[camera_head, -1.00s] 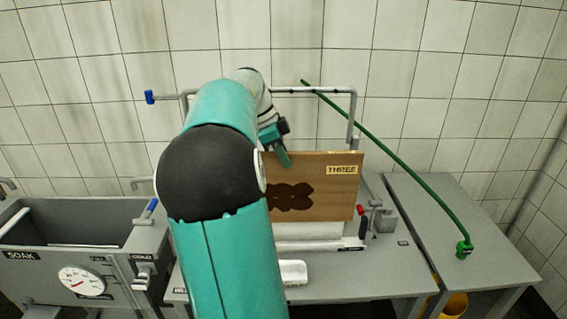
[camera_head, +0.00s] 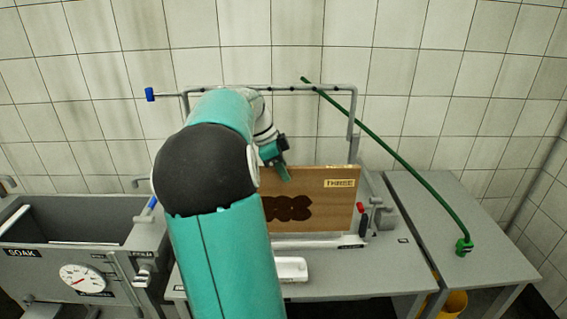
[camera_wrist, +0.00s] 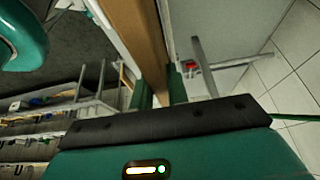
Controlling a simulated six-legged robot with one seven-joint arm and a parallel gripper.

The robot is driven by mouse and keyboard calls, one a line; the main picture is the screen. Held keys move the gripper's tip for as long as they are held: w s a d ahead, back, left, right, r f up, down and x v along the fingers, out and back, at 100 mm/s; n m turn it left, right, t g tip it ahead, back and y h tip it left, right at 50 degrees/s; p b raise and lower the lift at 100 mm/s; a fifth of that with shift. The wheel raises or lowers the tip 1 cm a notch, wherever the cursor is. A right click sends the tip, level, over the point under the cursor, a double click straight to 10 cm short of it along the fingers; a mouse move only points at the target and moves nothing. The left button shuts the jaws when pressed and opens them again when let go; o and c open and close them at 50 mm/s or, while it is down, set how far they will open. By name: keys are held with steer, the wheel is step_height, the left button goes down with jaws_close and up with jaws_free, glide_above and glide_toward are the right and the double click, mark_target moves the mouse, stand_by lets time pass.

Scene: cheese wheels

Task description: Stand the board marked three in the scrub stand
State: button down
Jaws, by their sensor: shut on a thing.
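The board marked three (camera_head: 335,205) is brown, with a dark blotchy stain and a "THREE" label at its top right. It stands upright, face toward the head camera, over the grey and white scrub stand (camera_head: 325,241) on the table. My gripper (camera_head: 284,174) is shut on the board's top edge. In the wrist view, the board's edge (camera_wrist: 148,45) runs between the fingers of my gripper (camera_wrist: 160,92). My arm hides the board's left part. I cannot tell whether its lower edge rests in the stand.
A grey soak tank (camera_head: 60,235) with a dial stands at the left. A grey pipe frame (camera_head: 320,90) rises behind the board. A white dish (camera_head: 291,269) lies in front. A yellow bucket (camera_head: 455,303) is below.

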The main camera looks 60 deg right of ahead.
steer(key=shift+f, duration=2.3)
steer(key=c, duration=1.3)
jaws_free()
steer(key=shift+f, duration=0.1)
steer(key=v, duration=1.3)
steer(key=shift+w+r, duration=0.15)
steer(key=shift+r, duration=0.2)
steer(key=shift+a, duration=0.15)
